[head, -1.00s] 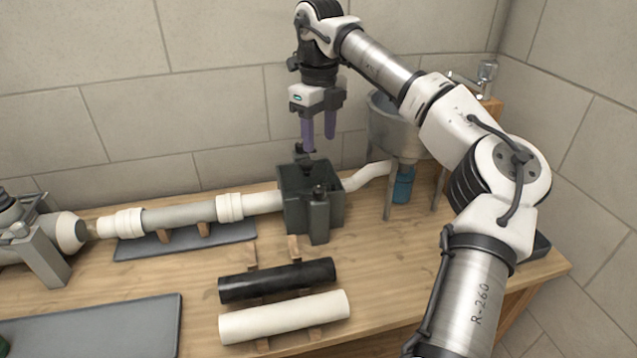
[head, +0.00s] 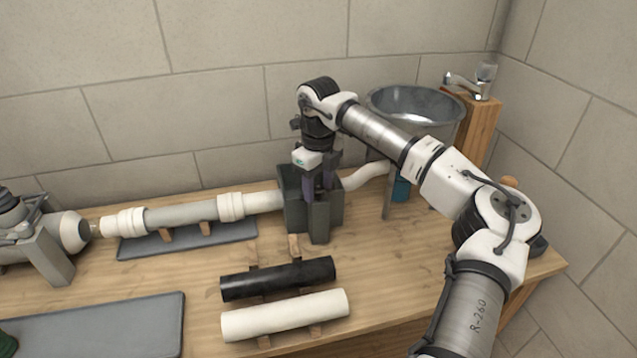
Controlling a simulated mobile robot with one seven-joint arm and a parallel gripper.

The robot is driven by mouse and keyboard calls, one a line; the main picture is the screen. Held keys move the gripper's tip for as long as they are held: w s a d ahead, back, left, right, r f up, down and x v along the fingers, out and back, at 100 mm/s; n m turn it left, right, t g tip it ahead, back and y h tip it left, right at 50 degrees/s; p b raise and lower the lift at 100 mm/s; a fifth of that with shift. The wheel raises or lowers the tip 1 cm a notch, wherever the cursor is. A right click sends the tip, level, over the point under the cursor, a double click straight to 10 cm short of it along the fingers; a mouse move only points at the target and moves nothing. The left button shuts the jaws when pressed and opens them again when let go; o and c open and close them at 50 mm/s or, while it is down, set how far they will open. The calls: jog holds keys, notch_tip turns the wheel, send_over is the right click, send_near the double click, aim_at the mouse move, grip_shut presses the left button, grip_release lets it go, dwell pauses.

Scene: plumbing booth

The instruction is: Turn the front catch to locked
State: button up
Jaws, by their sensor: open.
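A dark grey box (head: 296,212) stands on the bench, joined to the white pipe. A second ago it showed two small dark catches on top, one at the back and one at the front. My gripper (head: 318,188) now points down at the box top, its purple fingers apart at the front part. The fingers hide the front catch, so I cannot tell its setting or whether they touch it. The back catch is also hidden behind my gripper.
A white-and-grey pipe (head: 185,215) runs left from the box. A black tube (head: 278,279) and a white tube (head: 285,315) lie on supports in front. A metal basin (head: 415,105) stands behind my arm at right. A grey mat (head: 90,325) lies front left.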

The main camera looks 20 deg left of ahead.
jog(key=shift+c, duration=0.3)
jog(key=c, duration=0.9)
jog(key=shift+c, duration=0.2)
jog(key=shift+m, duration=0.3)
jog(key=m+b, duration=0.1)
jog(key=m, duration=0.1)
jog(key=shift+m+b, duration=0.3)
jog(key=m+b, duration=0.1)
jog(key=m, duration=0.3)
jog(key=shift+m+b, duration=0.3)
jog(key=m+b, duration=0.1)
jog(key=m, duration=0.3)
jog(key=shift+m+b, duration=0.65)
jog(key=shift+m, duration=1.55)
